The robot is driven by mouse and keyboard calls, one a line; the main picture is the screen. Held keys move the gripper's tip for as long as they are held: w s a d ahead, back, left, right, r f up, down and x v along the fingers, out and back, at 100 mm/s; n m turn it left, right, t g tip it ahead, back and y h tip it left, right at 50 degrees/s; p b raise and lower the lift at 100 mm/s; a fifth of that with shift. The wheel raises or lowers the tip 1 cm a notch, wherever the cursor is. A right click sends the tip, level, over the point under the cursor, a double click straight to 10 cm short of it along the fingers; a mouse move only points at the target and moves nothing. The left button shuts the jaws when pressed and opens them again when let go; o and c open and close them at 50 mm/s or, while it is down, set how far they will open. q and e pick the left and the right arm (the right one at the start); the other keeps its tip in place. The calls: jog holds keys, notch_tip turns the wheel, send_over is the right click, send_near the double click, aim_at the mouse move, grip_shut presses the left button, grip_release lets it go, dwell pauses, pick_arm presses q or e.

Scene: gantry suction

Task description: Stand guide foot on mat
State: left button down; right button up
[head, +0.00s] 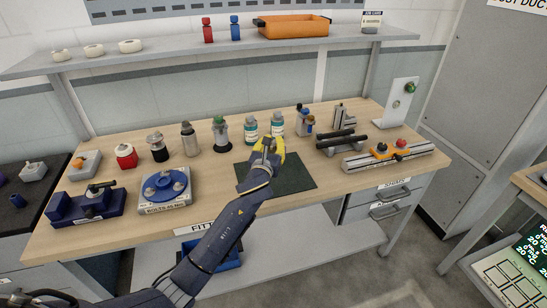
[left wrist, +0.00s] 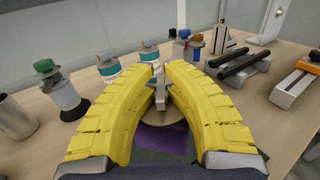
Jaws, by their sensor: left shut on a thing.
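My left gripper (head: 268,150) has yellow curved fingers and is over the far left part of the dark green mat (head: 295,176). It is shut on a small grey metal part, which I take to be the guide foot (head: 267,142). In the left wrist view, the fingers (left wrist: 161,82) close around its grey stem (left wrist: 160,96), and a round pale disc (left wrist: 172,111) shows below. The fingers hide part of it. I cannot tell whether its base touches the mat. My right gripper is not in view.
Two teal-labelled bottles (head: 277,124) stand behind the mat. A green-topped part (head: 221,134) stands to the left, and black bars (head: 342,141) and a metal rail (head: 390,156) lie to the right. A blue round fixture (head: 165,187) is at the left. The mat's right part is bare.

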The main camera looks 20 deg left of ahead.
pick_arm(q)
jog(key=shift+f, duration=3.05)
jog(key=shift+f, duration=0.1)
jog(key=c, duration=1.4)
grip_release()
jog(key=shift+f, duration=0.1)
jog(key=shift+c, duration=0.2)
jog(key=s, duration=1.2)
jog(key=shift+d, duration=0.3)
